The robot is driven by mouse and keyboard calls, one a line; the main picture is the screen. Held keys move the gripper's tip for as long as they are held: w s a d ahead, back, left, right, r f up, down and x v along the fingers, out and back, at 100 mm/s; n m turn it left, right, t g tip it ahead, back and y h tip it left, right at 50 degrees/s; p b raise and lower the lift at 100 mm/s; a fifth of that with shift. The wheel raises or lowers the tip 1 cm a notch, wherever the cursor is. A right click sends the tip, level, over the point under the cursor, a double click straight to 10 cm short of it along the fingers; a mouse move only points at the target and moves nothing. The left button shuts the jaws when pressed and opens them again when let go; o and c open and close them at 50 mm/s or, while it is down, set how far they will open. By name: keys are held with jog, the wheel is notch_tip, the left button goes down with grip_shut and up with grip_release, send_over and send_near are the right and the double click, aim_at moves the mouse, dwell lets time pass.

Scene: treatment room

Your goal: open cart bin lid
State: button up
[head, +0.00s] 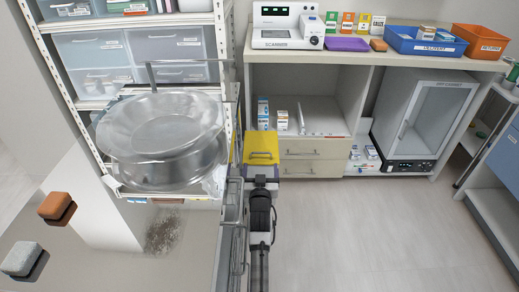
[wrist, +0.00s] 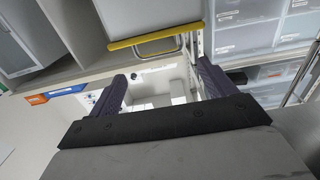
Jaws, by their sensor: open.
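A yellow panel with a small metal handle, which looks like the bin lid (head: 261,146), shows just beyond my gripper (head: 262,173) in the head view. In the wrist view a yellow edge (wrist: 128,43) with a metal bar handle (wrist: 158,50) lies beyond the fingertips, toward the top. My gripper (wrist: 162,74) is open, its two dark fingers apart with nothing held between them. The fingers look apart from the handle. The bin's body is mostly hidden behind my arm and gripper in the head view.
A counter (head: 380,45) with a scanner, a blue bin (head: 425,40) and drawers (head: 312,148) stands behind. The floor (head: 370,225) at right is clear.

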aim_at(260, 153)
jog(key=w, duration=1)
jog(key=shift+w, duration=0.25)
jog(key=c, duration=1.1)
jog(key=shift+a+r+p, duration=0.1)
jog(key=shift+p, duration=0.2)
